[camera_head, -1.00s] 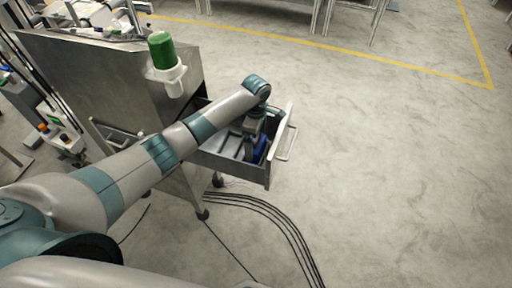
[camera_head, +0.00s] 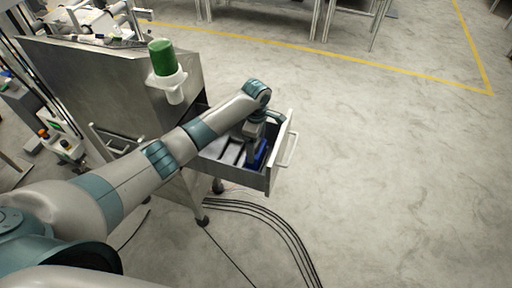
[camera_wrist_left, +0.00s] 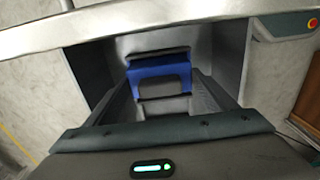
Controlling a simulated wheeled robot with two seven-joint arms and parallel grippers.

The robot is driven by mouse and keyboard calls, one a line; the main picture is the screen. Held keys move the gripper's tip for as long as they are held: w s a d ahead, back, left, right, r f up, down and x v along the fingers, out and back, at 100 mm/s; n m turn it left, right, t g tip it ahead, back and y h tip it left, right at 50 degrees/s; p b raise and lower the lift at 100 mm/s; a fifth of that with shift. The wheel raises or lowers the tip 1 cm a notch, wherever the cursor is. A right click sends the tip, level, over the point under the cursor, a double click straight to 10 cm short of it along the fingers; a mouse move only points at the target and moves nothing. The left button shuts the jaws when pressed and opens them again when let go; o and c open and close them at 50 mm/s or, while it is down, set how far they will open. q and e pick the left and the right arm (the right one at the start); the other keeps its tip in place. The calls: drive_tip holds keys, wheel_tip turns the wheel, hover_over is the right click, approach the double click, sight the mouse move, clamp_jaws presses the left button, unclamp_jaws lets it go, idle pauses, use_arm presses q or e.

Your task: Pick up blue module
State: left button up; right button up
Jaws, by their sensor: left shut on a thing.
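The blue module (camera_head: 259,154) is in the open metal drawer (camera_head: 233,174), at the side near the drawer's front. In the left wrist view, the blue module (camera_wrist_left: 160,73) shows a blue body with a dark top edge, between my two fingers. My left gripper (camera_head: 250,147) reaches down into the drawer and is shut on the module; my wrist partly hides it in the head view. In the left wrist view, my left gripper (camera_wrist_left: 162,88) points at the module. Its lower part is hidden. My right gripper is not in view.
The drawer's handle (camera_head: 288,150) sticks out on the right. The steel cabinet (camera_head: 95,85) carries a green-topped cylinder (camera_head: 162,57) in a white holder, close to my arm. Black cables (camera_head: 270,222) lie on the floor. The floor to the right is clear.

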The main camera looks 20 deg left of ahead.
use_arm(q)
wheel_tip(320, 180, up, 8)
drive_tip(key=shift+f, duration=0.1)
drive_tip(key=shift+r+b, duration=0.3)
drive_tip(key=shift+r, duration=0.4)
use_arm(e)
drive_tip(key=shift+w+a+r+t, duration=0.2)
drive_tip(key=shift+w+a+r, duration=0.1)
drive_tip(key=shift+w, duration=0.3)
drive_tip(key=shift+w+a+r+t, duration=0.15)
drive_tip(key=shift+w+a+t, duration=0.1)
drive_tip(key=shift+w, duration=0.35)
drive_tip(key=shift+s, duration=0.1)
